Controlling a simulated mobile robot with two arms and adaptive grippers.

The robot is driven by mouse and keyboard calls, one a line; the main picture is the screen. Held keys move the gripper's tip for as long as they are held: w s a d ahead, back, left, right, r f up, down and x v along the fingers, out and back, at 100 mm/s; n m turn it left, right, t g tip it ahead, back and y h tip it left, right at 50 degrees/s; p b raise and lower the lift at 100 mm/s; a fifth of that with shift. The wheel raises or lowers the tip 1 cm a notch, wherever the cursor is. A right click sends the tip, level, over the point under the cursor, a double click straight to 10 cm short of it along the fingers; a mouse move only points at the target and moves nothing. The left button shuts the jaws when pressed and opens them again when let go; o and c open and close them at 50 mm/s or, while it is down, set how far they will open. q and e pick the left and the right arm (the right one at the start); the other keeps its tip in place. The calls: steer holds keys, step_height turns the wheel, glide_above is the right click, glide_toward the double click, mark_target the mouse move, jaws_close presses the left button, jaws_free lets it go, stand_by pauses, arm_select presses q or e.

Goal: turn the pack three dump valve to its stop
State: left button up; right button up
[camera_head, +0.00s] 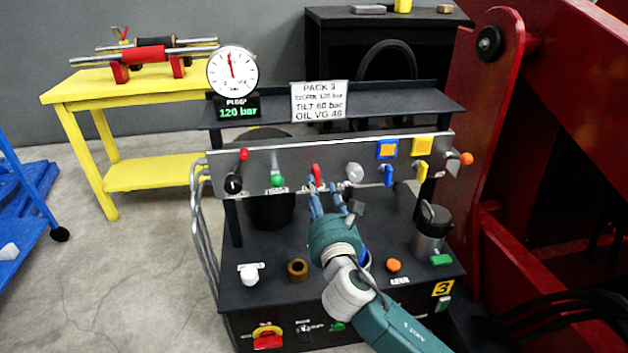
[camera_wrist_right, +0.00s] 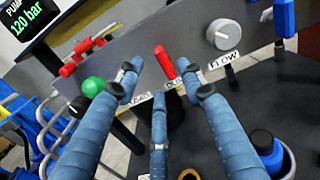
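The dump valve is a red lever (camera_head: 316,175) in the middle of the grey panel (camera_head: 340,150). In the right wrist view the red lever (camera_wrist_right: 165,62) leans up and to the left above a partly hidden label. My right gripper (camera_head: 327,204) is just in front of and below the lever in the head view. In the wrist view my right gripper (camera_wrist_right: 158,82) has its blue fingers spread, with the lever between and beyond the upper tips; no contact is clear. My left gripper is not in view.
A green knob (camera_head: 277,181) is left of the lever and a grey FLOW knob (camera_head: 354,173) right. A dial gauge (camera_head: 232,71) stands over a green 120 bar display (camera_head: 238,112). A steel mug (camera_head: 431,228) and brown ring (camera_head: 297,270) stand on the black bench (camera_head: 270,290).

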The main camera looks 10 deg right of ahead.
mark_target(316, 176)
steer(key=w+b, duration=0.1)
steer(key=w, duration=0.7)
steer(key=shift+a+f+b, duration=0.1)
steer(key=shift+b, duration=0.25)
steer(key=shift+c, duration=0.3)
jaws_close()
